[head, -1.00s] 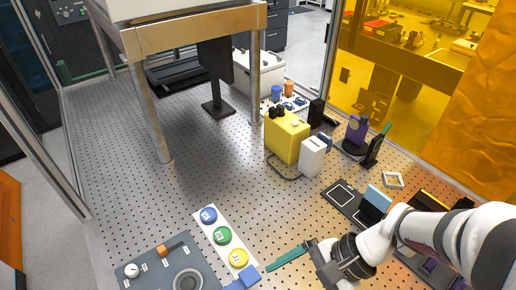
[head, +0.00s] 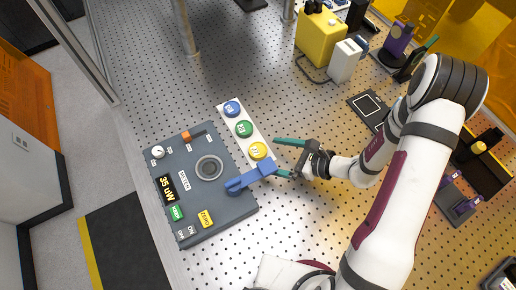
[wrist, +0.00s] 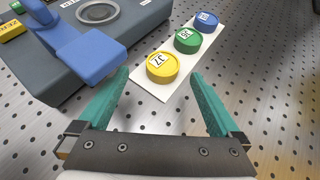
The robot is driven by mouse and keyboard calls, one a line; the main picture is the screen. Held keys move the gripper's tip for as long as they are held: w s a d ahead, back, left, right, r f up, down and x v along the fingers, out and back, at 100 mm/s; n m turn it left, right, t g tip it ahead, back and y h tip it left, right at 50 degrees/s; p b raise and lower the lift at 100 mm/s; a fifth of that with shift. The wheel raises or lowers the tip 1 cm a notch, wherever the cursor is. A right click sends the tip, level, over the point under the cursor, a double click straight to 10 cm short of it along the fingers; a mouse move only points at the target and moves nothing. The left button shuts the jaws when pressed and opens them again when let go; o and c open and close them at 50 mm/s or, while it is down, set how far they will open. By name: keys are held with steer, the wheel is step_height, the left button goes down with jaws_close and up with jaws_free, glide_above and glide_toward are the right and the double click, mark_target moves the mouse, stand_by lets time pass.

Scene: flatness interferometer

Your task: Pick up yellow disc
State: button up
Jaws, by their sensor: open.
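The yellow disc (head: 258,151) lies at the near end of a white strip (head: 249,139), with a dark mark on its top. A green disc (head: 243,129) and a blue disc (head: 232,109) lie in line behind it. In the wrist view the yellow disc (wrist: 162,67) is ahead of my gripper, between the lines of the fingers but beyond their tips. My gripper (head: 283,157) is open and empty, with two teal fingers, just right of the yellow disc. The wrist view shows my gripper (wrist: 160,85) from behind, its fingers wide apart.
A blue lever-like part (head: 250,178) on the grey meter panel (head: 222,213) stands close beside the yellow disc and near the left finger in the wrist view (wrist: 88,50). A yellow box (head: 320,38) stands farther back.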

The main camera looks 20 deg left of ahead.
mark_target(260, 150)
steer(key=x, duration=0.4)
steer(key=shift+w+a+f, duration=0.1)
steer(key=shift+w+a, duration=0.15)
steer(key=shift+a, duration=0.05)
steer(key=c, duration=1.5)
